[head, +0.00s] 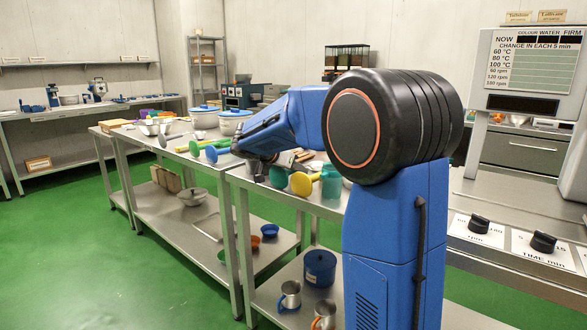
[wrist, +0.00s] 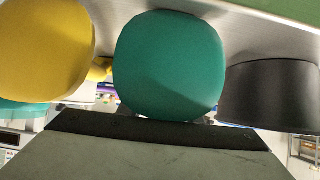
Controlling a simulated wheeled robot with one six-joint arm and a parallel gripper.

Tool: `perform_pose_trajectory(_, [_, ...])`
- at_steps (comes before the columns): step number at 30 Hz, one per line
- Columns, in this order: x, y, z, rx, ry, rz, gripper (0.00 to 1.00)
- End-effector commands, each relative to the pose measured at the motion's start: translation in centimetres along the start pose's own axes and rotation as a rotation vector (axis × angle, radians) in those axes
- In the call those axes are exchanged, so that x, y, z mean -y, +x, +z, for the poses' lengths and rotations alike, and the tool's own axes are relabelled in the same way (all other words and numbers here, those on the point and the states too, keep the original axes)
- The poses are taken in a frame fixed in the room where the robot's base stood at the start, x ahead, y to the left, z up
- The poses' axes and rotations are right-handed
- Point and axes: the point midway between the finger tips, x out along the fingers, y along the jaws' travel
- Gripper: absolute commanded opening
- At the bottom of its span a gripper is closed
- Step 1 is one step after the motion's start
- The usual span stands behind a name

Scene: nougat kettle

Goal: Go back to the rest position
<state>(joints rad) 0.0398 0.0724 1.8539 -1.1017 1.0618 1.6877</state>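My arm rises blue and black in the right half of the head view and bends left over the steel table. My gripper (head: 258,172) hangs at its far end, low over the table top among coloured utensils. Its fingers are mostly hidden by the arm and by clutter. In the wrist view a broad grey part with a dark edge fills the bottom, and I cannot make out two separate fingertips. A teal rounded thing (wrist: 170,65) is close in front, with a yellow one (wrist: 45,50) at left and a dark grey one (wrist: 268,95) at right.
Metal mugs (head: 289,296) and a blue pot (head: 319,268) are on the lower shelf. A control panel (head: 515,235) is at right. The green floor at left is clear.

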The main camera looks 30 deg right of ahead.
Motion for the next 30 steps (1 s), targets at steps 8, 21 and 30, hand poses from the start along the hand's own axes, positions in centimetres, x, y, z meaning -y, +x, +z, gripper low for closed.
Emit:
perform_pose_trajectory(8, [-0.02,0.24,0.10,0.001,-0.001,0.001,0.31])
perform_pose_trajectory(21, [-0.03,0.28,0.20,0.002,-0.002,0.002,0.00])
perform_pose_trajectory(30, [-0.04,0.31,0.25,0.003,-0.002,0.003,0.00])
